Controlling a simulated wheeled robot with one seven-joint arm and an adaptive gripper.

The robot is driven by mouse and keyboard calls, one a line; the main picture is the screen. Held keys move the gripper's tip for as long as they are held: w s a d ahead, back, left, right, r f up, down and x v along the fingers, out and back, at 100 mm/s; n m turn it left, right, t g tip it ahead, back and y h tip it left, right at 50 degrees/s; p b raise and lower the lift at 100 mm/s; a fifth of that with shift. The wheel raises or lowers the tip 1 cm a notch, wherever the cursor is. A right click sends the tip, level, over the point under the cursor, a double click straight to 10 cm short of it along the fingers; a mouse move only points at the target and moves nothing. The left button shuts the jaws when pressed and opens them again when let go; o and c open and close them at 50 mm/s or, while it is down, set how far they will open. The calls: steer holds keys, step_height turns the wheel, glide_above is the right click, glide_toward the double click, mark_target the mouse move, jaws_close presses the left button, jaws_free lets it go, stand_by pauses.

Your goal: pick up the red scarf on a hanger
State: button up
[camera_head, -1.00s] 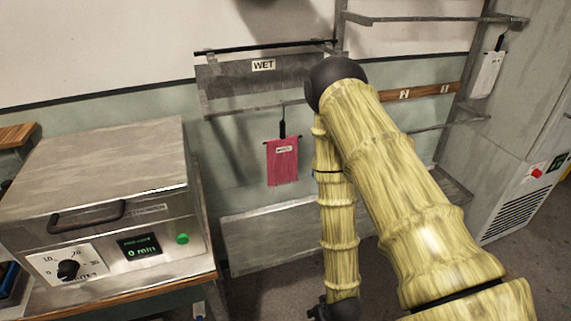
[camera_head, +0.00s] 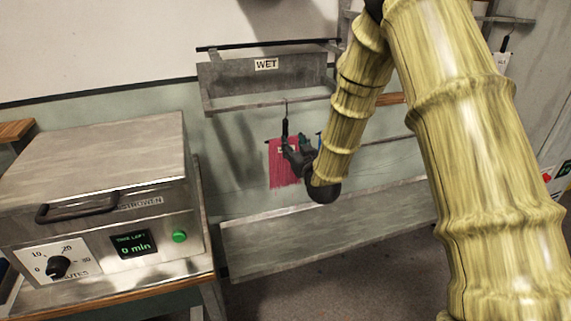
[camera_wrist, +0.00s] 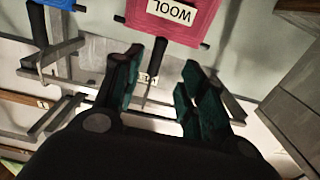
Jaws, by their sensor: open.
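The red scarf (camera_head: 283,170) hangs on its dark hanger (camera_head: 285,122) from the rail under the WET sign in the head view. In the wrist view, which looks upside down, the scarf (camera_wrist: 195,17) is at the top with a WOOL label, and its hanger stem stands between my fingers. My gripper (camera_head: 297,150) is in front of the scarf's right part and covers some of it. In the wrist view my gripper (camera_wrist: 160,80) has its fingers apart, one on each side of the stem. I cannot tell whether they touch it.
A blue item (camera_wrist: 50,3) hangs close beside the scarf, mostly hidden in the head view. The WET rack (camera_head: 225,80) is above. A metal oven (camera_head: 100,200) stands on a table at left. A white hanging item (camera_head: 502,62) is at far right.

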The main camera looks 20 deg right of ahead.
mark_target(286, 132)
steer(key=w, duration=0.3)
steer(key=shift+w+p, duration=0.3)
steer(key=shift+p, duration=0.1)
steer(key=shift+w+p, duration=1.05)
steer(key=shift+w, duration=1.95)
jaws_close()
